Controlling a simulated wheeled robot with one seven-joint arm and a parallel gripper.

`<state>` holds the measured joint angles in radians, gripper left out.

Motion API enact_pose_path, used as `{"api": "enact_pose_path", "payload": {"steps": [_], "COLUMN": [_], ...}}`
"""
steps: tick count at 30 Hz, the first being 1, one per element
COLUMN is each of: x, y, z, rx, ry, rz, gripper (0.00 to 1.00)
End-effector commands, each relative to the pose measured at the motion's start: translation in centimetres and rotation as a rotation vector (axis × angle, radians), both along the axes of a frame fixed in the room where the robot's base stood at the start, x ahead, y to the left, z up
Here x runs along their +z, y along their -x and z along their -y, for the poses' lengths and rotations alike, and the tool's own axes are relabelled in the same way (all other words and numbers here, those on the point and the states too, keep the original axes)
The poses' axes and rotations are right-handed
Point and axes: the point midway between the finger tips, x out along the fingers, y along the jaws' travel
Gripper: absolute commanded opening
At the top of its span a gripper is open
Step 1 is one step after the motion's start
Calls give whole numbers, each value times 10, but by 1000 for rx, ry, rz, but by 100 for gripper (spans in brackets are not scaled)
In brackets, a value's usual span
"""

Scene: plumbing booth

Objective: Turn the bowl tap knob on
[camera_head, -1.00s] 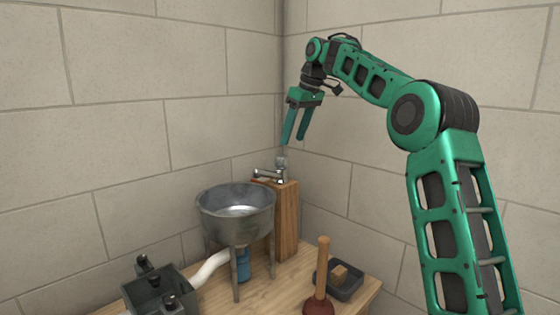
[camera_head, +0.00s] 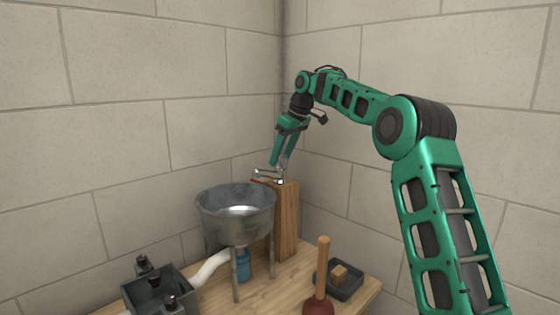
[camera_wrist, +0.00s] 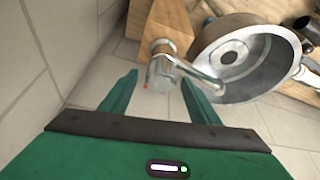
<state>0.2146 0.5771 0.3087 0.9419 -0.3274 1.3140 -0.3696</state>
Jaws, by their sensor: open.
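The metal tap (camera_head: 268,174) stands on top of a wooden post (camera_head: 288,220), its spout reaching left over the grey metal bowl (camera_head: 236,212). In the wrist view, the round tap knob (camera_wrist: 162,72) with a small red mark sits between the fingertips of my gripper (camera_wrist: 159,78). Gaps show on both sides of the knob, so the fingers look apart from it. In the head view, my gripper (camera_head: 280,165) points down at the tap, open, and its fingers largely hide the knob. The bowl (camera_wrist: 245,62) lies right of the knob in the wrist view.
A plunger (camera_head: 322,270) stands upright at the bench front, beside a dark tray (camera_head: 348,287) holding a small tan block. A dark box (camera_head: 150,292) stands at front left, near a white pipe (camera_head: 210,268). Block walls (camera_head: 340,120) meet close behind the tap.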

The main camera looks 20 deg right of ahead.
Motion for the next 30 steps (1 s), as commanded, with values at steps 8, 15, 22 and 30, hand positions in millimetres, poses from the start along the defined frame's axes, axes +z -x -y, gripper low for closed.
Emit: {"api": "enact_pose_path", "payload": {"steps": [8,15,22,30], "x": [-10,-10,-9,-9], "y": [-3,-3,-3,-4], "z": [-2,-2,-2,-1], "rx": [0,0,0,51], "ry": [1,0,1,-1], "rz": [-1,0,1,2], "gripper": [56,39,15,15]}}
